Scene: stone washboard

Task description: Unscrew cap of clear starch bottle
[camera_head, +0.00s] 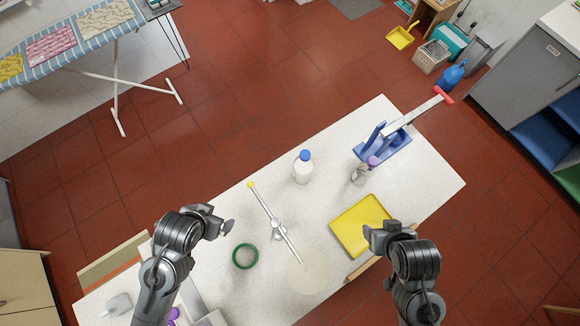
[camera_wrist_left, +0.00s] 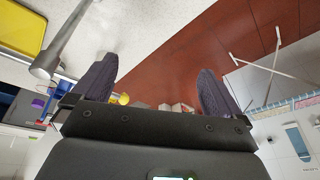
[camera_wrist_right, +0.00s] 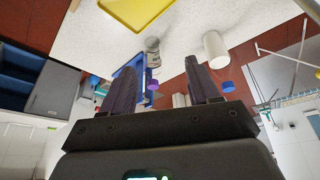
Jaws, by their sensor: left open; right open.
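The clear starch bottle seems to be the whitish bottle (camera_head: 302,172) with a blue cap (camera_head: 305,155). It stands upright near the table's far edge in the head view, cap on. It also shows in the right wrist view (camera_wrist_right: 215,47), with its blue cap (camera_wrist_right: 228,87). My left gripper (camera_head: 229,229) is open and empty at the left of the table, well apart from the bottle. My right gripper (camera_head: 368,232) is open and empty beside the yellow tray, nearer the front. In the wrist views the left fingers (camera_wrist_left: 155,88) and right fingers (camera_wrist_right: 162,85) are spread with nothing between them.
A yellow tray (camera_head: 362,226), a green ring (camera_head: 245,256) and a metal stand with a yellow-tipped rod (camera_head: 265,208) lie on the white table (camera_head: 430,180). A blue device (camera_head: 400,142) and a purple-capped bottle (camera_head: 359,175) stand right of the bottle.

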